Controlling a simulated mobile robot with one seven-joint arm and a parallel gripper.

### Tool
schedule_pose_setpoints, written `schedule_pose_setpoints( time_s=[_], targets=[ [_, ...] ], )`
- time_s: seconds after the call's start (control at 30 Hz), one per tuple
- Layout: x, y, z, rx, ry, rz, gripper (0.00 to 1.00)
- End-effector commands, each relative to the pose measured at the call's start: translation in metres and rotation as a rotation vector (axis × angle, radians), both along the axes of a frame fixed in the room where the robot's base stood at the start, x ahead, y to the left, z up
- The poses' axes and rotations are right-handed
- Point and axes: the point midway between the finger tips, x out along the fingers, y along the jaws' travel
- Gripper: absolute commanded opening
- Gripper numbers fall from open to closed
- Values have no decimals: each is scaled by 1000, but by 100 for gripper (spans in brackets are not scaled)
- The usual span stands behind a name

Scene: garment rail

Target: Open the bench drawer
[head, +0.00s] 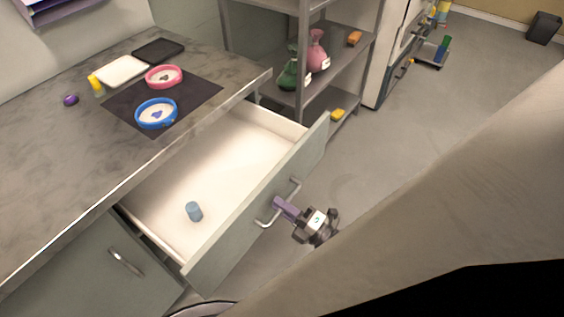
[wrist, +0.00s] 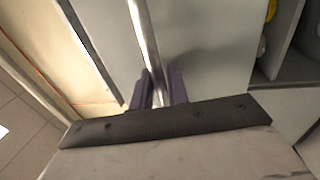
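The bench drawer (head: 222,165) is pulled well out from under the bench top in the head view, with its pale inside showing. A small blue-grey cylinder (head: 194,211) lies in it. The metal bar handle (head: 268,215) is on its grey front panel (head: 235,236). My gripper (head: 279,204) is at the handle, outside the front panel. In the wrist view the handle (wrist: 143,40) runs between the two purple fingers of my gripper (wrist: 160,88), which sit close on either side of it. The contact itself is partly hidden.
The grey bench top (head: 60,150) holds a dark mat (head: 196,95) with a blue dish (head: 156,113) and a pink dish (head: 164,77). A closed cupboard door (head: 110,270) is beside the drawer. A metal shelf rack (head: 340,70) stands behind it. Floor (head: 370,165) to the right is clear.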

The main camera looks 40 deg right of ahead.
Motion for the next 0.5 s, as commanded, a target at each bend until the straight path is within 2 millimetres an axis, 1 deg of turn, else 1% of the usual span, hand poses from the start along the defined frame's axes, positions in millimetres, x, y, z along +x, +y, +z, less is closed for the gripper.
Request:
schedule_pose_setpoints(
  time_s=[0.37,0.5],
  targets=[
    [0,0,0,0,0,0,17],
    [-6,-2,-2,0,1,-1,17]
  ],
)
